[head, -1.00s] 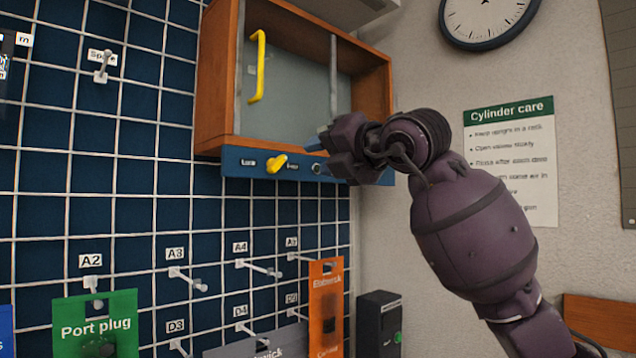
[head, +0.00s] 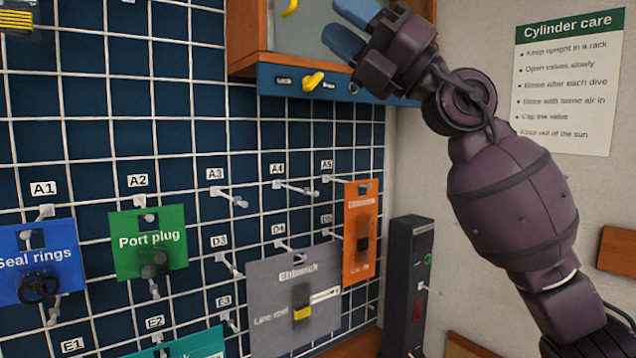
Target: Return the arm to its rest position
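My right arm comes in from the lower right. Its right gripper (head: 351,27) is at the top, in front of the right part of the wooden cabinet (head: 245,62). Its two blue fingers are apart, point up and left, and show nothing between them. The gripper hides part of the cabinet and of the blue strip (head: 290,80) under it, which carries a yellow knob (head: 313,81). My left gripper is not in view.
A dark blue grid wall holds pegs and hanging cards: Seal rings (head: 35,258), Port plug (head: 150,240), a grey card (head: 275,300) and an orange card (head: 361,230). A dark box (head: 408,285) stands right of them. A Cylinder care poster (head: 566,80) hangs at right.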

